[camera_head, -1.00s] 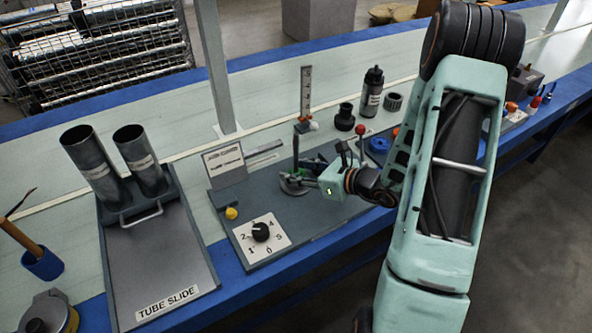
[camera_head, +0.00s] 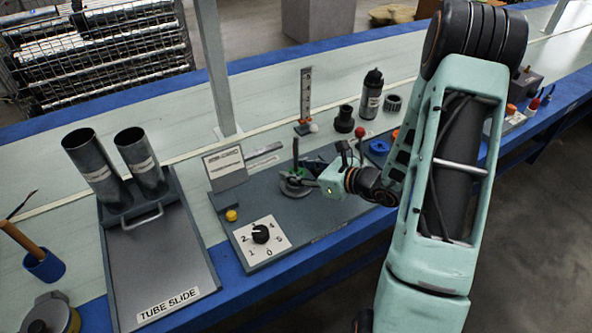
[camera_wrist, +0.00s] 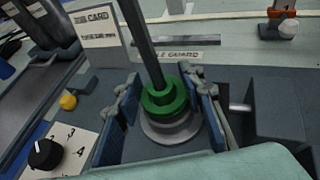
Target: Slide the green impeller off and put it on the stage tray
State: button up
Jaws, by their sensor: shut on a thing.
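The green impeller (camera_wrist: 165,99) is a stepped ring around an upright dark rod (camera_wrist: 143,45), low down, just above a grey round base (camera_wrist: 170,128) in the wrist view. My gripper (camera_wrist: 166,108) has one blue-padded finger on each side of the impeller and is shut on it. In the head view my gripper (camera_head: 302,181) is at the foot of the rod (camera_head: 295,152), and its fingers hide most of the impeller. I cannot clearly identify the stage tray.
A dial plate (camera_head: 262,241) and a yellow knob (camera_head: 231,215) lie left of my gripper. A card stand (camera_head: 225,166) is behind them. A red-topped lever (camera_head: 360,133) stands close behind my wrist. A black cup (camera_head: 344,119) and a bottle (camera_head: 371,93) stand farther back.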

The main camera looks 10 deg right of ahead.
jog(key=shift+o, duration=0.2)
jog(key=shift+r, duration=0.1)
jog(key=shift+r+p, duration=6.1)
jog(key=shift+r, duration=2.25)
jog(key=shift+r, duration=0.4)
jog(key=s+r+n+g+y, duration=0.2)
jog(key=s+r, duration=0.2)
jog(key=r, duration=0.1)
jog(key=shift+d+r+n+y, duration=0.15)
jog(key=shift+r+n+y, duration=0.15)
jog(key=shift+n, duration=0.1)
